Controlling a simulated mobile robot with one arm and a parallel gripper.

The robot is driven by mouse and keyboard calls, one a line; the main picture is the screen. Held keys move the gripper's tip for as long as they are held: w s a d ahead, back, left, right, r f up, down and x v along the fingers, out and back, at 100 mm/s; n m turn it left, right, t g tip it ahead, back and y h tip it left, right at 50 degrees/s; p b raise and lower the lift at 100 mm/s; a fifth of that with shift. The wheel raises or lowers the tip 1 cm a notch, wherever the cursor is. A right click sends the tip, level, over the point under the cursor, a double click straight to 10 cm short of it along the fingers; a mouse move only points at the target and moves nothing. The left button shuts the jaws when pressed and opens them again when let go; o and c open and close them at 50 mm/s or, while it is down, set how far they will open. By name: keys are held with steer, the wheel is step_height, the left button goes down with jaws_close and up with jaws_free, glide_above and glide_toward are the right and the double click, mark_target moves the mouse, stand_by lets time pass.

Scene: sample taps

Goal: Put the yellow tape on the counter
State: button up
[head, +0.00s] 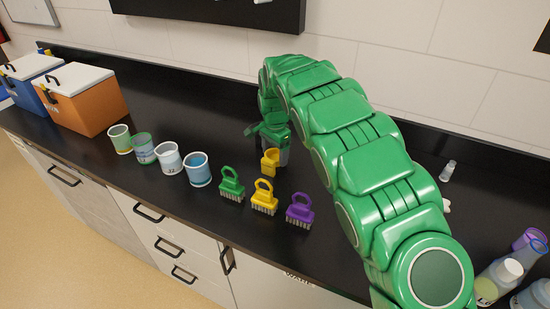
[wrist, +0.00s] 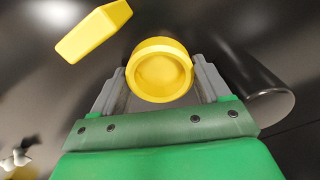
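The yellow tape (wrist: 160,70) shows in the wrist view as a round yellow piece with a hollow face, between my two grey fingertips. My gripper (wrist: 160,76) has a finger against each side of it and appears shut on it. In the head view my gripper (head: 272,150) is over the middle of the counter (head: 215,120), with a yellow piece (head: 270,162) at its fingertips. Whether the tape touches the counter is not clear. A yellow block-like piece (wrist: 93,32) lies beyond the left fingertip in the wrist view.
Green (head: 231,184), yellow (head: 264,197) and purple (head: 299,210) brushes stand in front of my gripper. Several cups (head: 168,158) line the front edge to the left, before an orange box (head: 85,98). Bottles (head: 497,280) stand at the far right. A dark cylinder (wrist: 268,105) is by the right finger.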

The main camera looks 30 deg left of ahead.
steer(key=c, duration=0.5)
steer(key=shift+w+r, duration=0.1)
steer(key=shift+r, duration=1.65)
steer(key=shift+s+d+r, duration=1.4)
steer(key=shift+s+r, duration=0.2)
steer(key=shift+s, duration=0.3)
steer(key=shift+s+d+r, duration=1.4)
steer(key=shift+s+r, duration=0.15)
steer(key=shift+s, duration=0.3)
steer(key=shift+s+d+r, duration=1.4)
steer(key=shift+s+r, duration=0.2)
steer(key=shift+s, duration=0.3)
